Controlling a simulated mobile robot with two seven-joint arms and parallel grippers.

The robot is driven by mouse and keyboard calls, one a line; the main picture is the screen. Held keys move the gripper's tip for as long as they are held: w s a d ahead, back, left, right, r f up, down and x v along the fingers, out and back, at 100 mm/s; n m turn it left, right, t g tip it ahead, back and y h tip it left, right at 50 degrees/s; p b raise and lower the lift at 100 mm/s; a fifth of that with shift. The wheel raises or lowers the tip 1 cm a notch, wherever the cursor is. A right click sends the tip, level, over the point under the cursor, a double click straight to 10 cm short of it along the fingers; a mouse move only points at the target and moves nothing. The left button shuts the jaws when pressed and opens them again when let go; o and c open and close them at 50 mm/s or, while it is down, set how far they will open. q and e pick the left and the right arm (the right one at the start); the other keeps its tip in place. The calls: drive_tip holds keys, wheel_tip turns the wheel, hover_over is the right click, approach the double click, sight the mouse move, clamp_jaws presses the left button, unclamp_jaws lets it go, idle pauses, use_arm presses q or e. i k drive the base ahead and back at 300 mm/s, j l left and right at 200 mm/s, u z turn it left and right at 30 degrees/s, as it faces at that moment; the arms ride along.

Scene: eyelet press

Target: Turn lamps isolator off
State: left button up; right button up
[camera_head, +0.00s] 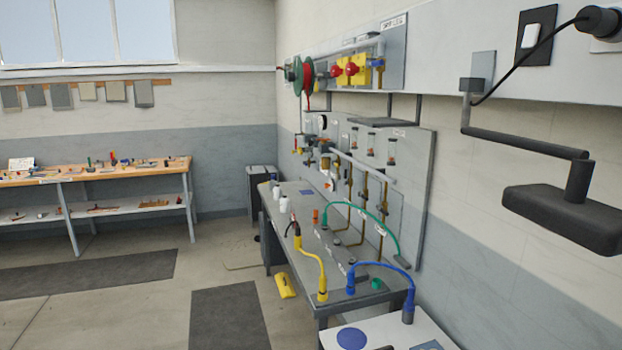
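Yellow isolator boxes with red rotary knobs are mounted high on the wall above the bench. One red knob (336,72) is at the left and another red knob (352,69) is just to its right. The labels there are too small to read, so I cannot tell which one is the lamps isolator. The knob positions are also too small to tell. Neither of my grippers is in view.
A grey bench (330,250) with yellow, green and blue hoses runs along the right wall. A black jointed arm with a flat head (565,215) juts out at right. A white-topped surface (390,325) is in the near foreground. Floor left of the bench is mostly clear, with dark mats (230,318).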

sight(336, 71)
drive_tip(key=i+j+u, duration=0.25)
drive_tip(key=i, duration=0.4)
drive_tip(key=i+j+u, duration=0.25)
drive_tip(key=i, duration=0.4)
drive_tip(key=i+u, duration=0.2)
drive_tip(key=i, duration=0.5)
